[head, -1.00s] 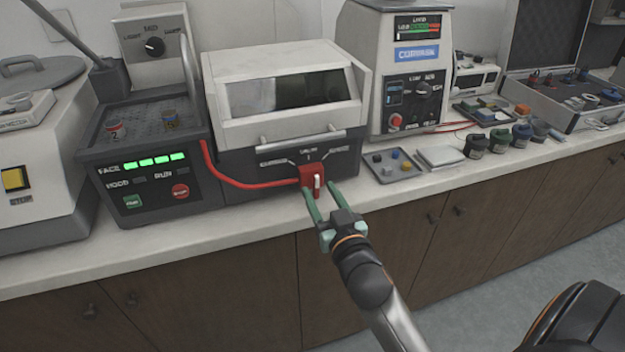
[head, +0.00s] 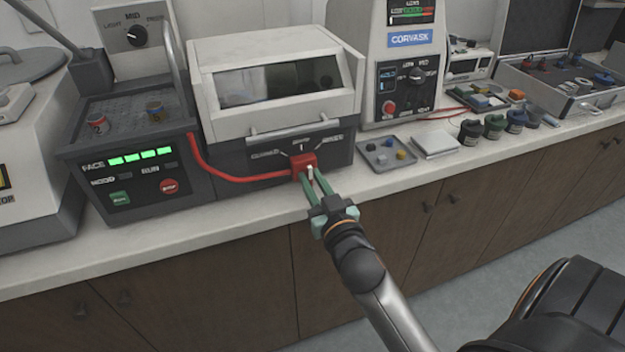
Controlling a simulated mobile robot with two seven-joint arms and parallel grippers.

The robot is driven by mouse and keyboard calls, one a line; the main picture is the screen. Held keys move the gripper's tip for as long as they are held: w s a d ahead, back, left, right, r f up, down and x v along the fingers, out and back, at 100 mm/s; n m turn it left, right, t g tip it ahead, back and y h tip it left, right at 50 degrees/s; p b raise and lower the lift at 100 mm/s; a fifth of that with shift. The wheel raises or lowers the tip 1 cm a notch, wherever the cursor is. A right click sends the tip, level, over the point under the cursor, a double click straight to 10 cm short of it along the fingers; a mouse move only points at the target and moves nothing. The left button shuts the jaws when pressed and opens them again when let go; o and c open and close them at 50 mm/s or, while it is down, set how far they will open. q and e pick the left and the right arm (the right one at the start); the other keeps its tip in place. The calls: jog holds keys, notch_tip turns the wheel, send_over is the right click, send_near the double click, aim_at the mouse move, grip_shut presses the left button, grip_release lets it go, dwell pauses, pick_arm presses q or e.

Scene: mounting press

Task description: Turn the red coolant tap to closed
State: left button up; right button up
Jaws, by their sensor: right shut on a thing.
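The red coolant tap (head: 300,162) sits on the dark lower front of the white machine with a windowed lid (head: 260,95). A red hose runs from it to the left. A small white handle or mark shows on its front, between my fingers. White markings, too small to read surely, sit above the tap. My right gripper (head: 311,178) reaches up from below, its green fingers closed in on the tap's handle. The fingers partly hide the handle, so its exact angle is hard to tell. My left gripper is not in view.
A dark control unit (head: 125,165) with green and red buttons stands left of the tap. A small tray (head: 387,153) and a white pad (head: 435,145) lie on the counter to the right. Dark jars stand farther right. The floor in front of the cabinets is clear.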

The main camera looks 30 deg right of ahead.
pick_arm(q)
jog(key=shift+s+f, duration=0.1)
pick_arm(e)
grip_shut()
